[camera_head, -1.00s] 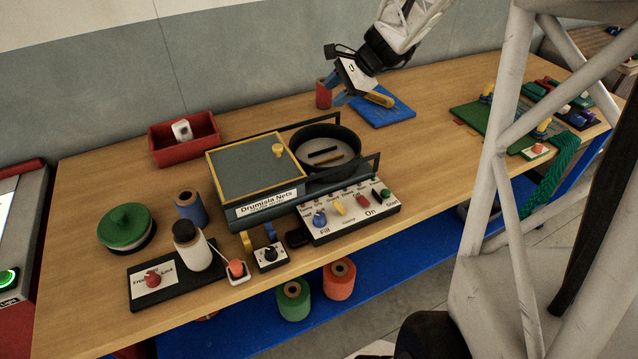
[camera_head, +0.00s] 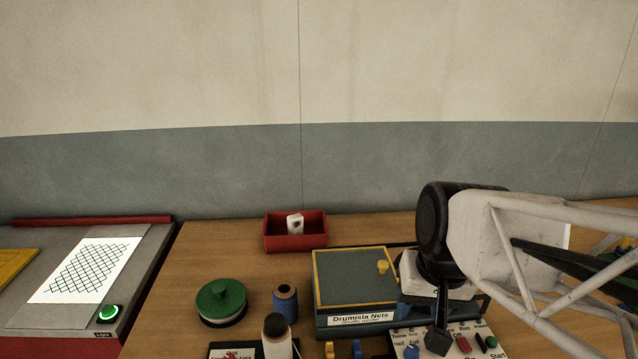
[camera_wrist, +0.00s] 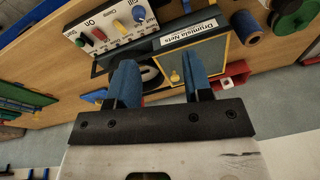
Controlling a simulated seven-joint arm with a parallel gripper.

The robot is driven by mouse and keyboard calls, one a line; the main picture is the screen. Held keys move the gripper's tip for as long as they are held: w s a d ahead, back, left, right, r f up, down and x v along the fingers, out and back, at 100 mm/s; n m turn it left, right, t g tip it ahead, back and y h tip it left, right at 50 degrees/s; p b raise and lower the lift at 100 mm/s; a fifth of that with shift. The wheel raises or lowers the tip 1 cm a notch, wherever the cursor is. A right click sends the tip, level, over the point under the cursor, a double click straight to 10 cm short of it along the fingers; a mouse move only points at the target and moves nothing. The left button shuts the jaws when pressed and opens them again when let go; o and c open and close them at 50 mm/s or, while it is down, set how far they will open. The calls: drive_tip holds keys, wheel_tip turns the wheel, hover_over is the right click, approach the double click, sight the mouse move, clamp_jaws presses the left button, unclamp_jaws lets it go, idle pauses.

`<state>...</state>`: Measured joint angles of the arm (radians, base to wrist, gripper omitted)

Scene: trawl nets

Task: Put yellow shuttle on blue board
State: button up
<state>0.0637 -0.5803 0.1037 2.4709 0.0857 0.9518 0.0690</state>
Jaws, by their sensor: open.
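My gripper (camera_wrist: 160,75) is open, its two blue fingers apart with nothing held between them. In the head view it hangs above the right part of the Drumisla Nets machine (camera_head: 361,319), partly hidden by my own arm. The blue board (camera_wrist: 93,96) shows only as a small patch left of the fingers in the wrist view; my arm hides its place in the head view. I cannot make out the yellow shuttle in either view now; one second ago a yellow shuttle lay at the blue board.
The machine has a lid with a yellow knob (camera_head: 382,267), a round drum (camera_wrist: 150,73) and a control panel (camera_wrist: 117,27). A red bin (camera_head: 296,242) holding a white item stands behind. A green-lidded pot (camera_head: 221,300) and blue spool (camera_head: 285,301) stand left.

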drive_tip(key=shift+s+a+f+n+h, duration=0.15)
drive_tip(key=shift+s+n, duration=0.15)
drive_tip(key=shift+s, duration=0.25)
drive_tip(key=shift+s+n+h, duration=0.1)
drive_tip(key=shift+s+n, duration=0.2)
drive_tip(key=shift+s, duration=0.2)
drive_tip(key=shift+s+a+f+n+h, duration=0.15)
drive_tip(key=shift+s+n, duration=0.15)
drive_tip(key=shift+s, duration=0.25)
drive_tip(key=shift+d, duration=0.1)
